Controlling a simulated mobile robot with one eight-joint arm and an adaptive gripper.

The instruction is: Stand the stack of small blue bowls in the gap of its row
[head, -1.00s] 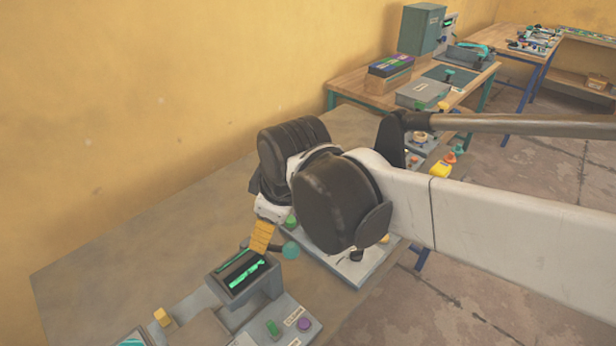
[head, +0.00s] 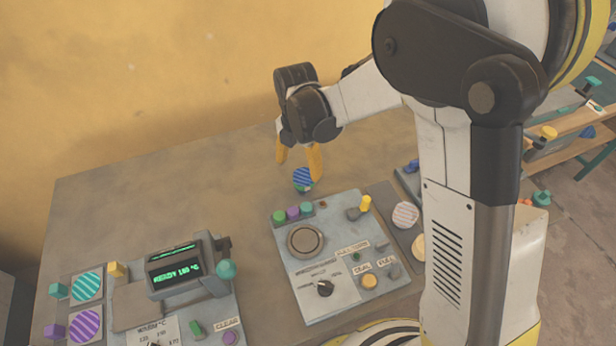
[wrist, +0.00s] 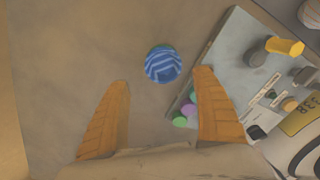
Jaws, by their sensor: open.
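A small round blue thing with pale stripes (head: 303,180) stands on the bench behind the grey control panel, with some green showing at its lower edge. I take it to be the stack of small blue bowls; single bowls cannot be told apart. It also shows in the wrist view (wrist: 163,66), ahead of and between the fingertips. My gripper (head: 298,172) has its yellow fingers pointing down just above it. In the wrist view the fingers (wrist: 163,80) are spread, with nothing between them. I cannot make out a row with a gap.
The control panel (head: 325,290) has a round plate, knobs and coloured buttons, and lies close to the right finger in the wrist view. A display unit (head: 180,270) stands at left, beside green-striped (head: 87,286) and purple-striped (head: 86,324) discs. The bench's back left (head: 150,205) is bare.

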